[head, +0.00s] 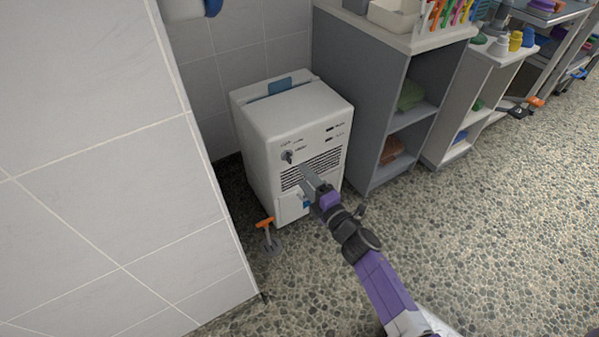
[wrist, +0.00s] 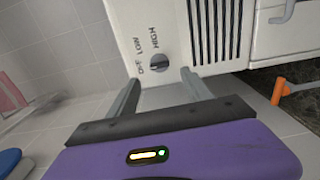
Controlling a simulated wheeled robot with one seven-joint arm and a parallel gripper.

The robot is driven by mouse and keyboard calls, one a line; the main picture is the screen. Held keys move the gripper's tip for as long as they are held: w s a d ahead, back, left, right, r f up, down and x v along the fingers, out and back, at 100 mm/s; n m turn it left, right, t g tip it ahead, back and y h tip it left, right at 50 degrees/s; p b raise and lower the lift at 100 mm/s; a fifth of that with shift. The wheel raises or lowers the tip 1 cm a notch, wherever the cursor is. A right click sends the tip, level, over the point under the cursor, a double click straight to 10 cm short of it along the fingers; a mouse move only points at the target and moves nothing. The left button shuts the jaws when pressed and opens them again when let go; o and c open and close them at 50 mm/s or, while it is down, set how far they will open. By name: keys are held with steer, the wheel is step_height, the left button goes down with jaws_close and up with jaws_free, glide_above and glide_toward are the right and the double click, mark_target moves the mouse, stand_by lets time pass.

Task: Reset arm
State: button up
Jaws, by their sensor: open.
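My gripper (head: 308,184) is at the end of my purple and black arm, in front of a white boxy appliance (head: 262,135) with a vent grille. In the wrist view my gripper (wrist: 160,82) is open, its two grey fingers apart with nothing between them. A dark round knob (wrist: 157,64) marked with OFF, LOW and HIGH lies just beyond the fingertips in that view. The knob also shows on the upper front of the appliance in the head view (head: 287,156). I cannot tell whether a fingertip touches the appliance.
A tiled wall (head: 100,180) is on the left.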

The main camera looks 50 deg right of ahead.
stand_by(0.3)
steer(key=s+a+r+m, duration=0.3)
steer(key=s+r+m, duration=0.1)
steer(key=r+m, duration=0.25)
steer(key=s+a+r+m+g+y, duration=0.1)
steer(key=s+a+r+m+y, duration=0.15)
steer(key=s+a, duration=0.6)
steer(key=s+a+r+m+g+y, duration=0.1)
steer(key=s+a+r+m, duration=0.3)
steer(key=s, duration=0.7)
steer(key=s+a+r+m+g+y, duration=0.1)
steer(key=s+a+r+m+y, duration=0.1)
steer(key=s+a, duration=0.65)
step_height(320, 180, up, 31)
steer(key=d+p, duration=0.1)
steer(key=p, duration=3)
steer(key=shift+s, duration=0.25)
steer(key=shift+d+r+h, duration=0.1)
steer(key=shift+h, duration=0.15)
